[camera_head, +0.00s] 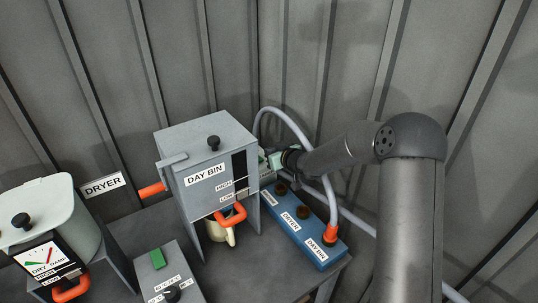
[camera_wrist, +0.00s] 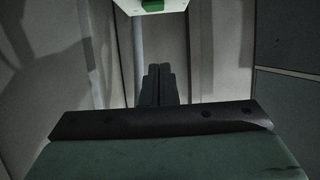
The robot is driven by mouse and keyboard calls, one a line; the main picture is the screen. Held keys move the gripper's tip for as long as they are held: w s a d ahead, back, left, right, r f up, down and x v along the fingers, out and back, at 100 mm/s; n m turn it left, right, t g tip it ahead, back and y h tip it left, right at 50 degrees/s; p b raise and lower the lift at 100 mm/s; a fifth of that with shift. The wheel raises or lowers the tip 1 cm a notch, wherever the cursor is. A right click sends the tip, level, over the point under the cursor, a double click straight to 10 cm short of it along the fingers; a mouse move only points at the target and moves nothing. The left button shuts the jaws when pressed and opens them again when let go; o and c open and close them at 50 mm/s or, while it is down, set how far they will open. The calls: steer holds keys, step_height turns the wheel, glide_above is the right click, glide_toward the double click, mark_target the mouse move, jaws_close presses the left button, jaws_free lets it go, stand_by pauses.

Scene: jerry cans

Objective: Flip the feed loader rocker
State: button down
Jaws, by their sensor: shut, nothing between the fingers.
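In the wrist view, a green rocker (camera_wrist: 152,5) sits on a pale panel (camera_wrist: 172,8) at the top edge, cut off by the frame. It lies ahead of my gripper (camera_wrist: 158,70), whose dark fingers are together and empty, apart from the panel. I cannot read a label there. In the head view, my gripper's pale green body (camera_head: 268,160) is at the right side of the day bin (camera_head: 205,165); its fingertips are hidden. Another green rocker (camera_head: 157,258) is on a grey control box (camera_head: 165,280) with a dial; I cannot tell whether it is the feed loader's.
A blue manifold (camera_head: 290,235) with dark ports and a hose (camera_head: 325,190) on an orange fitting stands below my arm. A beige jug (camera_head: 222,232) is under the day bin. The dryer hopper (camera_head: 40,210) is at the left. Corrugated walls are close behind.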

steer(key=x, duration=0.7)
steer(key=shift+w+a+f+p, duration=0.1)
steer(key=shift+w+a+p, duration=0.1)
steer(key=shift+p, duration=0.2)
step_height(320, 180, down, 3)
steer(key=shift+f, duration=0.1)
steer(key=shift+d+f, duration=0.1)
steer(key=shift+f, duration=0.4)
